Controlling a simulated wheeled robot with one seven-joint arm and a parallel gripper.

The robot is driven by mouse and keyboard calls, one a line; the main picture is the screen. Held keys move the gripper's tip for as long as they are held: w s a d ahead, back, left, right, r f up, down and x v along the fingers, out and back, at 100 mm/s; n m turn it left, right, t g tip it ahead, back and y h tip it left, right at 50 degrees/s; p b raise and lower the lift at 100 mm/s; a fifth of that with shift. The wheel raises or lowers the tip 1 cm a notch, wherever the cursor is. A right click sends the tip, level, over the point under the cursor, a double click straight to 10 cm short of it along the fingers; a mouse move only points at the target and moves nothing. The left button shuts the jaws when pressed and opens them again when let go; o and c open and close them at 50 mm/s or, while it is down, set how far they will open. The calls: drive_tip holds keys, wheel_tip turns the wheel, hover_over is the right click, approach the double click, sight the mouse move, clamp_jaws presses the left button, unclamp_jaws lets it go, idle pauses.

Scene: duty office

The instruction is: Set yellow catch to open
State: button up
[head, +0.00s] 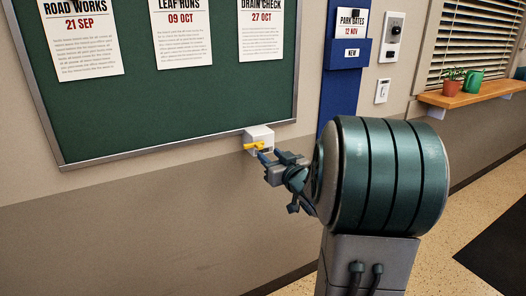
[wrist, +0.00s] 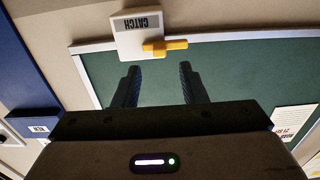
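The yellow catch (head: 254,146) is a small lever on a white block (head: 260,135) at the lower edge of the green notice board. In the wrist view the yellow lever (wrist: 165,47) lies across the white block (wrist: 137,35), which is labelled CATCH. The lever sticks out to one side of the block. My gripper (head: 265,156) is close to the catch in the head view. In the wrist view its two dark fingers (wrist: 157,76) are apart with nothing between them, and the lever is just beyond their tips. I cannot tell whether a fingertip touches it.
The green notice board (head: 170,110) with several pinned notices hangs on the wall. A blue panel (head: 341,75) and wall devices (head: 391,38) are to its right. A wooden shelf (head: 475,96) with pots is further right. The wall below the board is bare.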

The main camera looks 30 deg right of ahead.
sight(261, 147)
drive_tip(key=w, duration=0.5)
drive_tip(key=shift+w+a, duration=0.1)
drive_tip(key=shift+w, duration=0.05)
clamp_jaws()
